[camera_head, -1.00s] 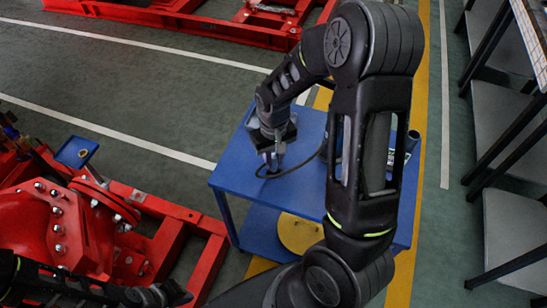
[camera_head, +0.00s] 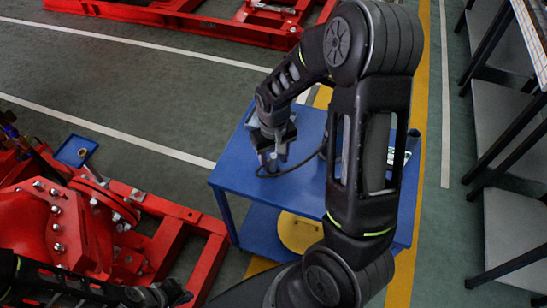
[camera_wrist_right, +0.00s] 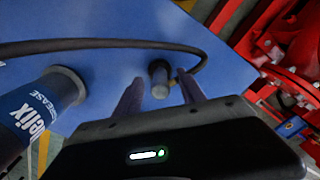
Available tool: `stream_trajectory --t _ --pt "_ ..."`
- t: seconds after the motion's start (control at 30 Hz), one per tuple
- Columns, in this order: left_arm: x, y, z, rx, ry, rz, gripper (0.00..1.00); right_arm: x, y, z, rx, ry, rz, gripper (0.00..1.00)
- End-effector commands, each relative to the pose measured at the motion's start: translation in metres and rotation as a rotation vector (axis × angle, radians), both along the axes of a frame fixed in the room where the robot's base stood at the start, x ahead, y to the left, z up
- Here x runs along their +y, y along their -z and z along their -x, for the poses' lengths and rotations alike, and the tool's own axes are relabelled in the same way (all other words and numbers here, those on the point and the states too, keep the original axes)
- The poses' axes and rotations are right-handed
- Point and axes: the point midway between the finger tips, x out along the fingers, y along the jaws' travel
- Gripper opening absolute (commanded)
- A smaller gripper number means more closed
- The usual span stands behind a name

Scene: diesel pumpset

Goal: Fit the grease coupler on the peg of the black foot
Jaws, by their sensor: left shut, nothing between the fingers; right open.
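The grease coupler (camera_wrist_right: 160,80) is a small dark cylinder with a grey end, on the blue table top, with a black hose beside it. My right gripper (camera_wrist_right: 160,76) is open, and its fingers appear on either side of the coupler in the right wrist view. I cannot tell whether they touch it. In the head view my right gripper (camera_head: 274,158) is low over the blue table, and its fingers partly hide the coupler. My left gripper (camera_head: 178,293) is shut and empty at the bottom, near the red frame. I cannot make out the black foot or its peg.
The blue table (camera_head: 232,178) also bears a grease cylinder (camera_wrist_right: 40,105) left of the coupler in the wrist view. The black hose (camera_wrist_right: 105,43) loops across the table. A red machine (camera_head: 30,220) with bolted flanges stands at left. Shelves (camera_head: 505,130) stand at right.

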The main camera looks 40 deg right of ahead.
Motion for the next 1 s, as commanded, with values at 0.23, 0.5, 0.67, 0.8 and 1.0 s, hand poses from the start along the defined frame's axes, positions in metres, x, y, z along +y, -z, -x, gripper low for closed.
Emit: stream_trajectory --t 0.23,0.5,0.67,0.8,1.0 --pt "0.0 0.0 -0.001 -0.002 -0.001 0.001 0.0 0.0 -0.023 -0.002 -0.005 0.0 0.0 0.47" --pt "0.0 0.001 -0.001 -0.002 -0.001 0.001 0.0 0.0 -0.067 -0.002 -0.005 -0.001 0.0 0.47" --pt "0.0 0.001 -0.001 -0.002 -0.001 0.001 0.0 0.0 -0.078 0.0 -0.001 -0.001 0.0 0.47" --pt "0.0 0.001 -0.001 -0.002 -0.001 0.001 0.0 0.0 -0.078 0.0 0.0 0.0 0.0 0.47" --pt "0.0 0.001 -0.001 -0.002 0.0 0.001 0.0 0.0 -0.078 0.0 0.0 0.0 0.0 0.47"
